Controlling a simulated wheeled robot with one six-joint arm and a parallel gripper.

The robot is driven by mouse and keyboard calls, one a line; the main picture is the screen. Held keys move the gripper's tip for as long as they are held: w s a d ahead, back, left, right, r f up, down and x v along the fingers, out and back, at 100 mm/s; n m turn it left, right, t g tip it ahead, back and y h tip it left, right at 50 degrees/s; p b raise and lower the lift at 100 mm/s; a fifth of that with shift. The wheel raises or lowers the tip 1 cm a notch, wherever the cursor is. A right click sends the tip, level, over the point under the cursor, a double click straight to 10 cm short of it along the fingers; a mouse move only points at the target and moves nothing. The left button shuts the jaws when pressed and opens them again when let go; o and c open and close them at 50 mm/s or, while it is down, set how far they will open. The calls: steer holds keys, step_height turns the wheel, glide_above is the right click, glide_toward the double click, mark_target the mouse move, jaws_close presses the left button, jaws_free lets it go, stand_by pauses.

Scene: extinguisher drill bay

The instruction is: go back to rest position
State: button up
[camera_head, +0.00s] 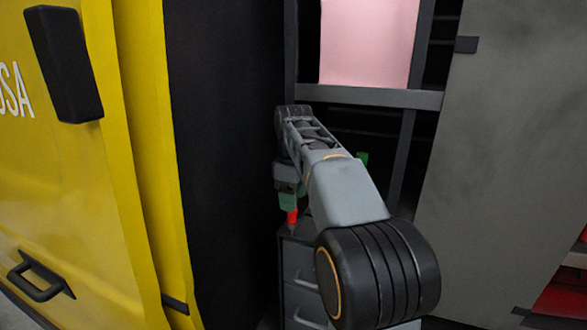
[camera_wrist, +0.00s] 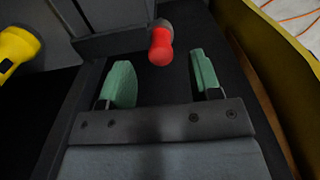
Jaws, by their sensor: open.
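My gripper (camera_wrist: 162,82) is open, with its two green fingers apart and nothing between them in the wrist view. In the head view my arm reaches forward, and the gripper (camera_head: 289,197) hangs at its far end, partly hidden by the arm. A red, round-ended object (camera_wrist: 160,46) lies just beyond the fingertips in the wrist view, apart from both fingers. A red piece also shows just below the gripper in the head view (camera_head: 292,217), above a grey drawer unit (camera_head: 299,262).
A yellow vehicle door (camera_head: 60,180) with a black handle stands at left. A grey panel (camera_head: 500,150) stands at right. Shelf frames and a pink panel (camera_head: 367,40) are behind the arm. A yellow flashlight-like object (camera_wrist: 17,47) is at left in the wrist view.

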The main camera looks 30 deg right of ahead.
step_height(320, 180, up, 9)
steer(key=p, duration=0.1)
steer(key=shift+p, duration=0.35)
steer(key=s+a+f+m+t, duration=0.2)
steer(key=s+a+f+m, duration=0.2)
steer(key=s+f, duration=0.4)
steer(key=s+a+f+m+t, duration=0.2)
steer(key=s+a+f+m, duration=0.2)
steer(key=s+f, duration=0.4)
step_height(320, 180, down, 5)
steer(key=shift+a+m+t, duration=0.3)
steer(key=shift+a+t, duration=0.1)
steer(key=shift+a, duration=0.4)
